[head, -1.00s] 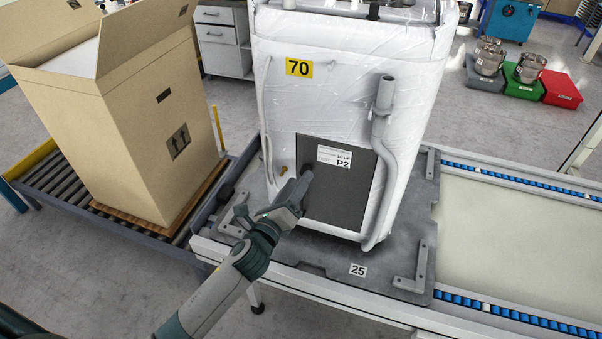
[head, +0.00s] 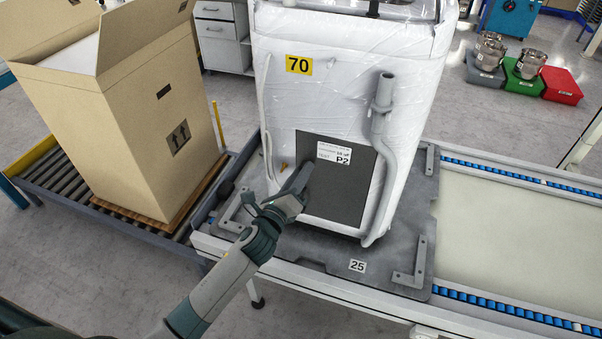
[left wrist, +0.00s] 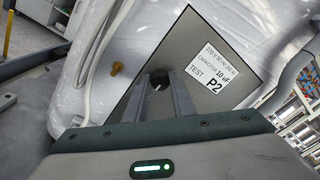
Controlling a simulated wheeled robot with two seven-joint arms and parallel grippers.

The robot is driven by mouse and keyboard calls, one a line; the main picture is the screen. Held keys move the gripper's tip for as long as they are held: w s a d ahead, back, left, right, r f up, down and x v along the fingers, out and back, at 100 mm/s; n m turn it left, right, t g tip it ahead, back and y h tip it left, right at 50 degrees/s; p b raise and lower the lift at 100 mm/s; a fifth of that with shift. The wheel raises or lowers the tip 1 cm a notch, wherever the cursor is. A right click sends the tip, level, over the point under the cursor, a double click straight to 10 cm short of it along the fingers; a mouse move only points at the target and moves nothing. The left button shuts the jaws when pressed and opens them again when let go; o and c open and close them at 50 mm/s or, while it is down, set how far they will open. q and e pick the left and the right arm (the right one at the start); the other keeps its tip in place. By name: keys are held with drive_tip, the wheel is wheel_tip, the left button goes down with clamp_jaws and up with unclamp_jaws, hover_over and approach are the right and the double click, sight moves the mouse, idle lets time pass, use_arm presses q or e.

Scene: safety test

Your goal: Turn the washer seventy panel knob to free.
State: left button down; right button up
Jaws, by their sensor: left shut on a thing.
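The washer (head: 345,90) stands upright, wrapped in clear plastic, with a yellow "70" label (head: 299,65). Low on its face is a dark grey panel (head: 345,205) with a white "P2" sticker (head: 334,153); the panel also shows tilted in the left wrist view (left wrist: 205,45). My left gripper (head: 303,170) reaches the panel's upper left. In the left wrist view, its two fingers are shut on a small black knob (left wrist: 159,77). The fingers hide the knob in the head view, and I cannot read its setting. My right gripper is not in view.
A grey hose (head: 382,110) runs down the washer right of the panel. A small brass fitting (left wrist: 117,69) sits left of it. The washer stands on a grey pallet (head: 357,280) marked "25" on a conveyor. A large open carton (head: 120,125) stands at left.

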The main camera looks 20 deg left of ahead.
use_arm(q)
drive_tip(key=shift+f+n, duration=0.1)
drive_tip(key=shift+n, duration=0.4)
drive_tip(key=n+b, duration=0.1)
drive_tip(key=n, duration=0.8)
drive_tip(key=n+t+y, duration=0.1)
drive_tip(key=n, duration=0.7)
drive_tip(key=shift+d+f+n+y+b, duration=0.15)
drive_tip(key=shift+n+y+b, duration=0.15)
drive_tip(key=shift+n+b, duration=0.1)
drive_tip(key=c, duration=1.5)
unclamp_jaws()
drive_tip(key=shift+s, duration=0.1)
